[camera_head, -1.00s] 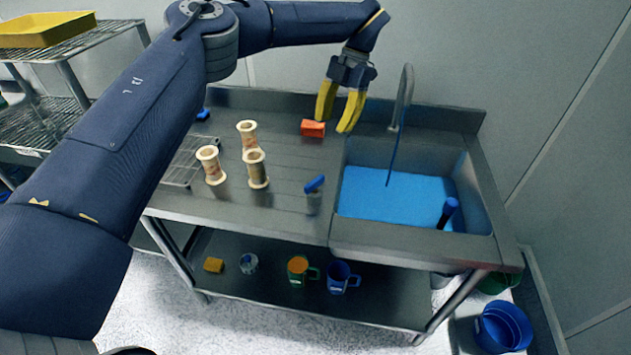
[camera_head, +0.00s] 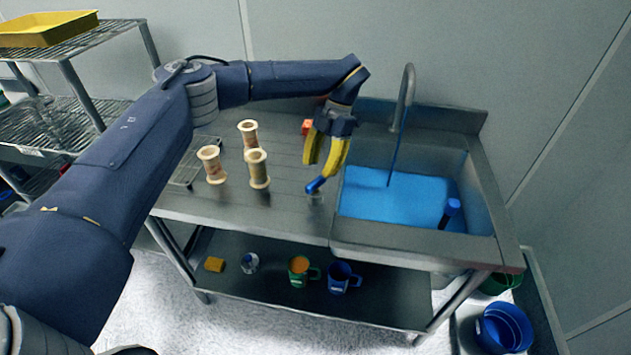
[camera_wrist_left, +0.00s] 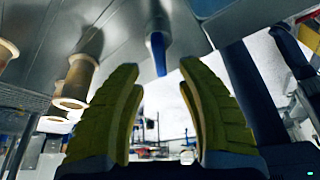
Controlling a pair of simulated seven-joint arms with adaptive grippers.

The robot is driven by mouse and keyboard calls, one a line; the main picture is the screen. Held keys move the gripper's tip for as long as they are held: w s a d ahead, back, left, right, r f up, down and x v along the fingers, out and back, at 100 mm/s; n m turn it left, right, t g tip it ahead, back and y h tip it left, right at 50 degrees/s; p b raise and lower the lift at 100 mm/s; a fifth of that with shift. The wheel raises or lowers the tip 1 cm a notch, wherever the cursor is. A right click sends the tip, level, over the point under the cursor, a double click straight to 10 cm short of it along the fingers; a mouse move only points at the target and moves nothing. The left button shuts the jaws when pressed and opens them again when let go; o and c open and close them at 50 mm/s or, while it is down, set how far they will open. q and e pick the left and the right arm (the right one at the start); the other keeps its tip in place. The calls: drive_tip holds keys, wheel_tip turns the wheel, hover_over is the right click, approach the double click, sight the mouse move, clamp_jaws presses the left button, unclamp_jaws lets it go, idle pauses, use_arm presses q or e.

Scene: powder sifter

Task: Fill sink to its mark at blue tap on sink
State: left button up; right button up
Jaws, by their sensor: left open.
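The sink (camera_head: 470,190) on the right of the counter holds bright blue liquid (camera_head: 400,198). A thin blue stream (camera_head: 393,160) falls into it from the curved grey spout (camera_head: 407,92). A blue tap lever (camera_head: 315,186) on a short stem stands on the counter just left of the sink. My left gripper (camera_head: 318,170) is open and points down, with its yellow fingers just above and behind the lever. In the left wrist view the lever (camera_wrist_left: 158,54) shows beyond and between the open fingers (camera_wrist_left: 165,85). I cannot make out a fill mark. My right gripper is not in view.
Several cream spools, one here (camera_head: 257,168), stand on the counter left of the lever. A dark blue upright handle (camera_head: 449,212) stands at the sink's front right. Mugs (camera_head: 343,278) sit on the lower shelf.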

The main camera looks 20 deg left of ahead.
sight(316, 180)
use_arm(q)
drive_tip(key=shift+x, duration=2.6)
drive_tip(key=shift+c, duration=0.3)
clamp_jaws()
